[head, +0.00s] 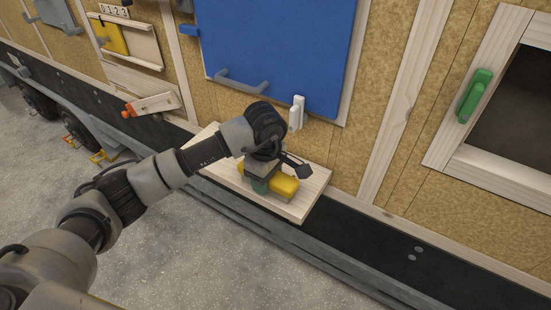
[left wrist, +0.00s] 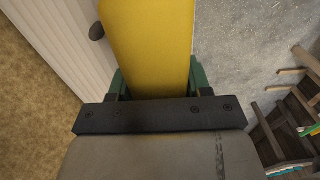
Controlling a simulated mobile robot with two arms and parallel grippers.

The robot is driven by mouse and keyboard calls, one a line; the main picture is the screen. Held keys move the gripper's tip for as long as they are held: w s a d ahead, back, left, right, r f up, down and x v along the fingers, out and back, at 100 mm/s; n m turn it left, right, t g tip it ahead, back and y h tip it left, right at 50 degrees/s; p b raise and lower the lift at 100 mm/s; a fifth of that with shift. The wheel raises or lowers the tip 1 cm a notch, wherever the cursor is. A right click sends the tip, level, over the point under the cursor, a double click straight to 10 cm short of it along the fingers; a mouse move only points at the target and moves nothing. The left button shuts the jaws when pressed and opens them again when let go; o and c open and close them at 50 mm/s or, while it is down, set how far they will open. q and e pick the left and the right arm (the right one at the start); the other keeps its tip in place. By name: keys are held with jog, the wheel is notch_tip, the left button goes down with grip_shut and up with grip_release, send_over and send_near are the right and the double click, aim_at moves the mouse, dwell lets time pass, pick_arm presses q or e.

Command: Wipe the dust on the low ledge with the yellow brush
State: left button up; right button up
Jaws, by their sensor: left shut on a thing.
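The low ledge (head: 306,201) is a pale wooden board sticking out from the wall in the head view. It also shows at the upper left of the left wrist view (left wrist: 62,28). The yellow brush (head: 284,187) is over the ledge, and its yellow top fills the upper middle of the left wrist view (left wrist: 148,45). My left gripper (head: 260,186) is shut on the brush, with green fingers on both sides of it. A small dark grey spot (left wrist: 97,31), perhaps dust, lies on the ledge beside the brush. Brush contact with the ledge is hidden. My right gripper is out of view.
A blue panel (head: 280,45) with a grey handle and a white latch (head: 297,113) is on the wall above the ledge. A green handle (head: 474,95) is on the window frame at right. A dark rail runs below the wall. Grey floor lies in front.

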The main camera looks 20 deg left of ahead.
pick_arm(q)
jog(key=r, duration=0.1)
jog(key=r+p, duration=0.1)
jog(key=shift+d+r, duration=0.2)
jog(key=shift+r, duration=0.2)
jog(key=shift+a+r+p, duration=0.2)
jog(key=shift+r+p, duration=0.05)
jog(key=shift+r, duration=0.3)
jog(key=shift+a+r+p, duration=0.2)
jog(key=shift+r, duration=0.3)
jog(key=shift+d+r+p, duration=0.15)
jog(key=shift+r+p, duration=0.15)
jog(key=shift+r, duration=0.5)
jog(key=shift+r+p, duration=0.3)
jog(key=shift+r, duration=0.55)
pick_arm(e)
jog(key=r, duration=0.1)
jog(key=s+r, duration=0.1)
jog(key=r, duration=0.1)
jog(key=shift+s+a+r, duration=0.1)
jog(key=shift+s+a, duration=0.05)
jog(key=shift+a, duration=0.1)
pick_arm(q)
jog(key=shift+f, duration=0.1)
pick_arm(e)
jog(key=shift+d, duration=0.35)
